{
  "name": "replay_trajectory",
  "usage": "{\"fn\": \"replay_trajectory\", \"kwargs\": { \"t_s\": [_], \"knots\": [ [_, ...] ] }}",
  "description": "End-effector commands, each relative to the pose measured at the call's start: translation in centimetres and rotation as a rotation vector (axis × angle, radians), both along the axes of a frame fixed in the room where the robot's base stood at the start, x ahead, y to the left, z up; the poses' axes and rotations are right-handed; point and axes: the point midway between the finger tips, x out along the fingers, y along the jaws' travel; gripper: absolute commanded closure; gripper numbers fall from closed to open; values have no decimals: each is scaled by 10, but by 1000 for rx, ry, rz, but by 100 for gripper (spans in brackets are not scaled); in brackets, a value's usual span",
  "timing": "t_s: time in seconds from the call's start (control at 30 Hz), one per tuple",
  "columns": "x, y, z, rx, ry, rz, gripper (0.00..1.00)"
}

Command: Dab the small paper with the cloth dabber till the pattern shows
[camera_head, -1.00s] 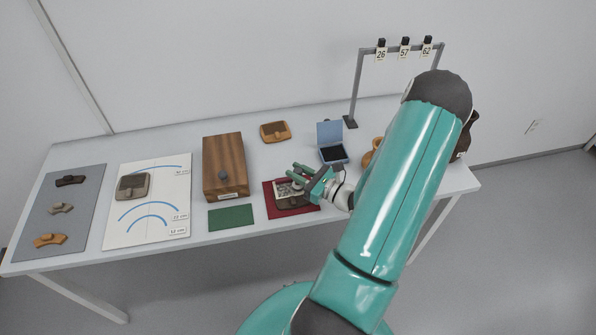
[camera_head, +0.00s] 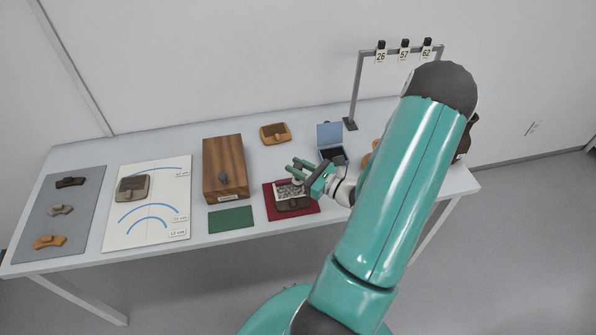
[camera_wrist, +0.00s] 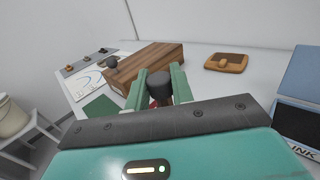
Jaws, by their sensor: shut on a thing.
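My gripper (camera_head: 302,170) is shut on the cloth dabber. In the wrist view the dabber's dark round handle (camera_wrist: 160,88) stands between the two green fingers; its lower end is hidden. The small paper (camera_head: 286,190) lies on a dark sherd (camera_head: 293,204) on the red mat (camera_head: 312,210). The paper is whitish with grey, mottled marks. My gripper is over the paper's upper right side and hides part of it. Whether the dabber touches the paper cannot be told.
The blue ink box (camera_head: 330,135) stands open behind my gripper. A wooden box (camera_head: 223,160) with a dark knob and a green mat (camera_head: 231,218) are to the left. A brown-orange sherd (camera_head: 275,132) lies behind. A stand with number tags (camera_head: 404,53) is at the back right.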

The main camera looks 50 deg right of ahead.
Motion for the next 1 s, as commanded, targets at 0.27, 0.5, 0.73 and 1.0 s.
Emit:
{"fn": "replay_trajectory", "kwargs": {
  "t_s": [0.27,0.5,0.73,1.0],
  "knots": [
    [0,0,21,-3,-1,0,99],
    [0,0,37,-2,0,0,99],
    [0,0,39,0,0,-1,99],
    [0,0,39,0,0,0,99]
  ]
}}
